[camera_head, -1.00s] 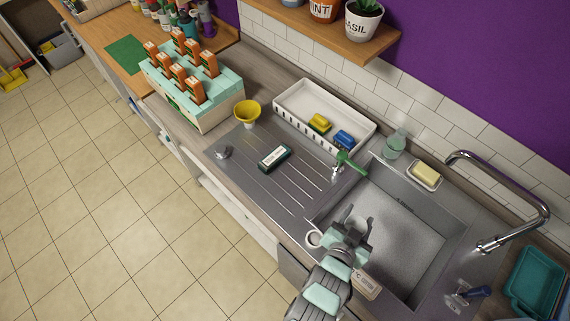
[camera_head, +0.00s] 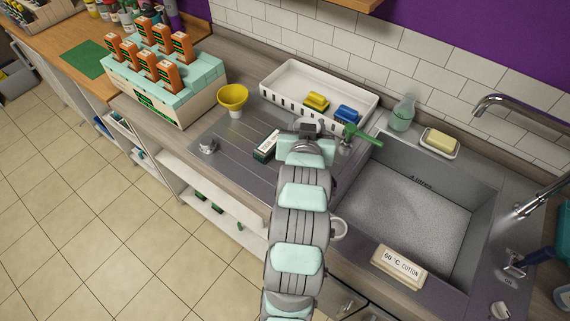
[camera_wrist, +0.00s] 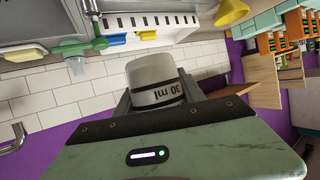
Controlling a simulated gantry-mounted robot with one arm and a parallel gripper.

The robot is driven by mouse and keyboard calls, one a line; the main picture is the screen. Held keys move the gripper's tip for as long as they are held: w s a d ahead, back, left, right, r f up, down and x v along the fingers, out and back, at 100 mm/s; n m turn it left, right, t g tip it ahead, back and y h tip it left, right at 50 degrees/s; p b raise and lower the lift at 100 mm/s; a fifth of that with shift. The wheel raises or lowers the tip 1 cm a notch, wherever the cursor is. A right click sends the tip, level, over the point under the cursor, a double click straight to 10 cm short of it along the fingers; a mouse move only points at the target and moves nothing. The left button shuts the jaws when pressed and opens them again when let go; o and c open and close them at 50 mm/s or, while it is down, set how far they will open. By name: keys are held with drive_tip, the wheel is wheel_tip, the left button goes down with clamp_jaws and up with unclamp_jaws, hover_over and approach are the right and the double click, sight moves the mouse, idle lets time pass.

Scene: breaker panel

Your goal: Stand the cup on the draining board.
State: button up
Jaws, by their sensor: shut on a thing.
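My gripper (camera_wrist: 165,105) is shut on a pale grey-white cup (camera_wrist: 155,78) with a dark band and "30 ml" on it. The lettering is upside down in the wrist view. In the head view my gripper (camera_head: 308,130) is over the right back part of the draining board (camera_head: 230,145), near the white tray and the green-handled item. My wrist hides most or all of the cup there. I cannot tell the cup's height above the board. The board is grooved grey metal, left of the sink (camera_head: 410,210).
A green-and-white box (camera_head: 266,147) lies on the board. A yellow funnel (camera_head: 233,97) stands at its back left, a grey knob (camera_head: 208,147) at its left. The white tray (camera_head: 272,85) holds a yellow and a blue item. A green-handled item (camera_head: 362,134) is close right. Bare board lies left.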

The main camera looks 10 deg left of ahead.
wheel_tip(320, 180, down, 20)
drive_tip(key=shift+r+p, duration=0.2)
drive_tip(key=shift+p, duration=0.5)
drive_tip(key=shift+f, duration=0.1)
drive_tip(key=o, duration=1.4)
